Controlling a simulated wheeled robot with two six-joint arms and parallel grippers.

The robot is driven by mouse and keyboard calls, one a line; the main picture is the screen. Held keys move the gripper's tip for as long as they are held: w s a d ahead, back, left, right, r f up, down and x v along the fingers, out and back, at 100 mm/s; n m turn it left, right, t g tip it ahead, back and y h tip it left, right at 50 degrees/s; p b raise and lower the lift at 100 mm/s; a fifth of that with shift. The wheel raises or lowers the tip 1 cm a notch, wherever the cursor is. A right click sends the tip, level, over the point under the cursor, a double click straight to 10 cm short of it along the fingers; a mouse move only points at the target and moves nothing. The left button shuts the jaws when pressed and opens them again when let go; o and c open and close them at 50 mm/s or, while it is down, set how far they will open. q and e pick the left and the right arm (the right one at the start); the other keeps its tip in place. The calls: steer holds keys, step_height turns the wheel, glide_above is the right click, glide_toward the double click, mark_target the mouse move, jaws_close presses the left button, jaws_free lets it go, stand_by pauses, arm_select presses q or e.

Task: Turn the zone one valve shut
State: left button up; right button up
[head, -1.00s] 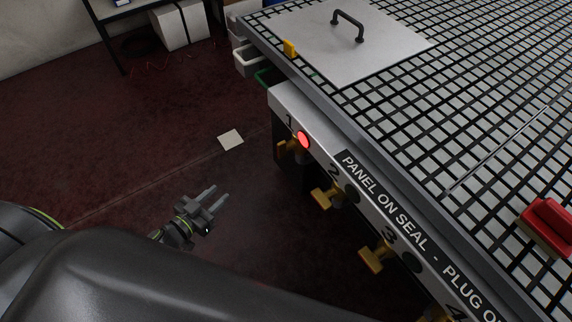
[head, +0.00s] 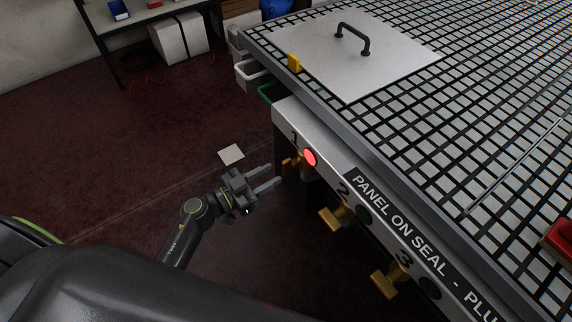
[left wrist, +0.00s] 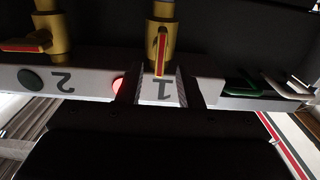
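The zone one valve (head: 293,165) is a brass valve below the label 1 on the table's front panel. In the left wrist view, which is upside down, the valve (left wrist: 161,42) has a red-striped handle lying in line with its pipe. My left gripper (head: 277,174) is open and empty, its fingertips just short of the valve in the head view. In the left wrist view its two dark fingers stand on either side of the handle's end, with a gap between them; contact cannot be told. The lamp (head: 310,158) beside the 1 glows red. My right gripper is not in view.
The zone two valve (head: 335,216) and zone three valve (head: 390,281) stick out along the panel, beside unlit lamps. In the left wrist view, the zone two handle (left wrist: 25,45) lies across its pipe. A plate with a handle (head: 345,60) lies on the grid table. Open floor lies left.

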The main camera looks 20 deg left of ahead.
mark_target(286, 174)
arm_select(q)
steer(key=x, duration=0.6)
steer(key=shift+c, duration=0.4)
jaws_close()
